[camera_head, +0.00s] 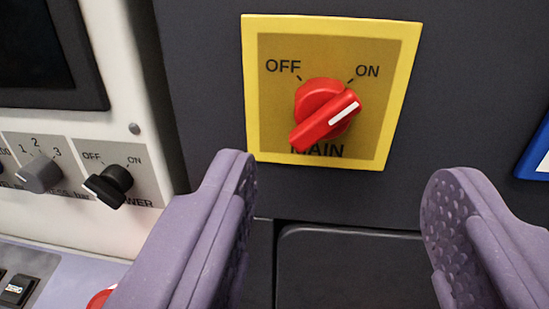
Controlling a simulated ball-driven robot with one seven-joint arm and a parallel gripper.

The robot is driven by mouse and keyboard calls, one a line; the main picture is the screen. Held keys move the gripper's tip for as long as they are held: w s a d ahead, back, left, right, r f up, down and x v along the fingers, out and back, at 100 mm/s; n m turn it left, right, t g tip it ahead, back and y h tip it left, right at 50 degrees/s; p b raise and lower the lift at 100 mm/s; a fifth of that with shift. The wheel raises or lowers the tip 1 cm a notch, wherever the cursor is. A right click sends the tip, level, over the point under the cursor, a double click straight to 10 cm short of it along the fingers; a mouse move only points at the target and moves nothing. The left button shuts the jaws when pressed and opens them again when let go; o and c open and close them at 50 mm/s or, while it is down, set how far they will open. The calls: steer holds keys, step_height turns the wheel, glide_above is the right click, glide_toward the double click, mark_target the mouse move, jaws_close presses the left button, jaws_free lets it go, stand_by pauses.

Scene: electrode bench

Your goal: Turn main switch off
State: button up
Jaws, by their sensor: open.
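The main switch (322,112) is a red rotary knob on a yellow-bordered plate (250,100) marked OFF at upper left, ON at upper right and MAIN below. The white line on its handle points up and right towards ON. The handle's lower end covers part of the word MAIN. My gripper (342,190) is open, with its two purple textured fingers spread wide at the lower left and lower right. The knob lies above and between the fingertips in the picture. Nothing is between the fingers, and neither finger appears to touch the knob.
To the left, a white panel (90,225) holds a black power knob (108,186) and a grey selector knob (39,173), with a dark screen (45,50) above. A red rounded thing (101,299) shows partly behind the left finger. A blue-edged label (537,155) is at right.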

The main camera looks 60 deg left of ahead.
mark_target(326, 122)
steer(key=x, duration=0.8)
steer(key=shift+s+f+b, duration=0.15)
steer(key=shift+f+b, duration=0.05)
steer(key=shift+b, duration=0.1)
